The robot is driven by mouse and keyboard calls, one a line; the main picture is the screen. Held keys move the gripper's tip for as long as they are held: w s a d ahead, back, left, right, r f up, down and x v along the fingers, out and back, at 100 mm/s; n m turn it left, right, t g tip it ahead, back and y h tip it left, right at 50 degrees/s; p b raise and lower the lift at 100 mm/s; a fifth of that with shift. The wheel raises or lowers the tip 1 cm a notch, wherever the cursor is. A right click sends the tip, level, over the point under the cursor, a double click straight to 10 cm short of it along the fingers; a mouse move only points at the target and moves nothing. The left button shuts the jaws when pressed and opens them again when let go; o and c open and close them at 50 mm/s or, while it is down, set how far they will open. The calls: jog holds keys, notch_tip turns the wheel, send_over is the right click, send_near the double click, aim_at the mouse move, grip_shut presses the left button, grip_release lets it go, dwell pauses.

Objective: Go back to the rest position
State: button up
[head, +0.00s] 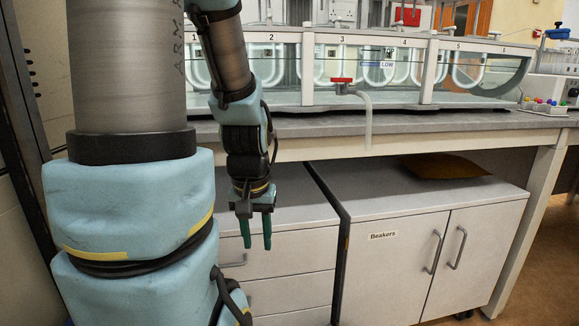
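My gripper (256,231) hangs at the end of my arm, left of the picture's middle, with its two green fingers pointing down. The fingers are apart with a narrow gap between them, and nothing shows in the gap. It is in front of the white drawer unit (290,257), below the level of the lab bench top. My large blue and grey arm links fill the left side of the view and hide what is behind them.
A grey bench (400,124) carries a glass-fronted apparatus with numbered bays (375,65) and a red-handled tap (342,86). Below stands a white cabinet labelled "Beakers" (400,270), both doors closed. A brown item (443,166) lies on it. Open floor (550,260) shows at the right.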

notch_tip(320, 180, up, 24)
jog(key=p, duration=2.1)
jog(key=shift+f, duration=0.2)
